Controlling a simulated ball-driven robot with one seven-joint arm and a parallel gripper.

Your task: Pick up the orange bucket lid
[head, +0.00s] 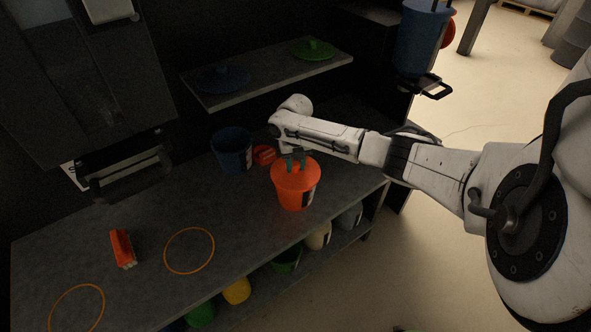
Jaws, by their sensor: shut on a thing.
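The orange bucket (294,198) stands upright on the grey workbench, in the middle of the head view. The round orange lid (296,180) is at the bucket's top; I cannot tell whether it rests on the rim or sits slightly above it. My gripper (297,162) points down over the lid from above, at the end of my arm coming from the right. Its dark greenish fingers are shut on the middle of the lid. The lid's handle is hidden between the fingers.
A dark blue bucket (231,152) and a small red-orange object (264,155) stand just left. An upper shelf (265,83) holds a blue lid (222,78) and green lid (314,49). A red block-like item (123,249) and orange rings (165,251) lie front left.

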